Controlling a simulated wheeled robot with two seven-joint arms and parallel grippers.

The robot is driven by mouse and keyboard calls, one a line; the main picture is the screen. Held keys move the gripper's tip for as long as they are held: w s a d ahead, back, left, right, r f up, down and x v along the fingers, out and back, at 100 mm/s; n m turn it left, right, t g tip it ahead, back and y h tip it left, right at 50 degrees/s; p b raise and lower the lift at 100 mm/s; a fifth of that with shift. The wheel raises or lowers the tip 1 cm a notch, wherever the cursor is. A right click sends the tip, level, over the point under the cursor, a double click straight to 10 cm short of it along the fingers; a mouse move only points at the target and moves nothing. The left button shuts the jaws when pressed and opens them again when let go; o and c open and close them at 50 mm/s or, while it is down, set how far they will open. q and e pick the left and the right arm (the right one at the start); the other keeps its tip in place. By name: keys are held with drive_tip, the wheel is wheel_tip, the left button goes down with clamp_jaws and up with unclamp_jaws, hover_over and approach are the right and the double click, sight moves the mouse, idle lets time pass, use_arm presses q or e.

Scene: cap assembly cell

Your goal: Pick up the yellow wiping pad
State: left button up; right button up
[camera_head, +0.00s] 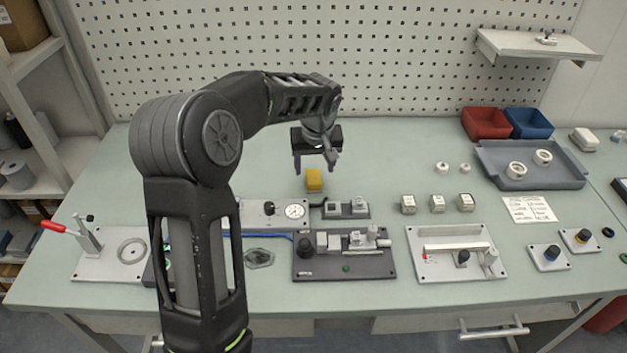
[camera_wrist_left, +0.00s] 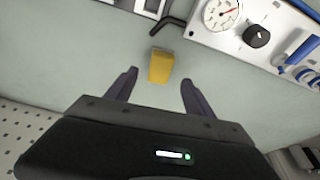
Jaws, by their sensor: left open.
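The yellow wiping pad (camera_head: 314,180) is a small yellow block standing on the pale green bench, behind the fixture plate with the dial gauge. It also shows in the left wrist view (camera_wrist_left: 161,66), just beyond the fingertips and roughly centred between them. My left gripper (camera_head: 314,170) is open and empty, with its fingers pointing down behind and above the pad. In the left wrist view my left gripper (camera_wrist_left: 159,80) has its two fingers apart, and neither touches the pad. My right gripper is not in view.
A plate with a dial gauge (camera_head: 294,211) lies in front of the pad, with a black bent rod (camera_wrist_left: 168,32) close by. A dark fixture plate (camera_head: 345,268) is nearer the front. A grey tray (camera_head: 495,178) and red and blue bins stand right.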

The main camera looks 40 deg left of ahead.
sight(314, 176)
use_arm(q)
drive_tip(key=p+x, duration=0.1)
drive_tip(key=x, duration=0.4)
drive_tip(key=shift+w+f+p, duration=0.1)
drive_tip(key=shift+p, duration=0.25)
drive_tip(key=shift+c, duration=0.3)
clamp_jaws()
idle(0.5)
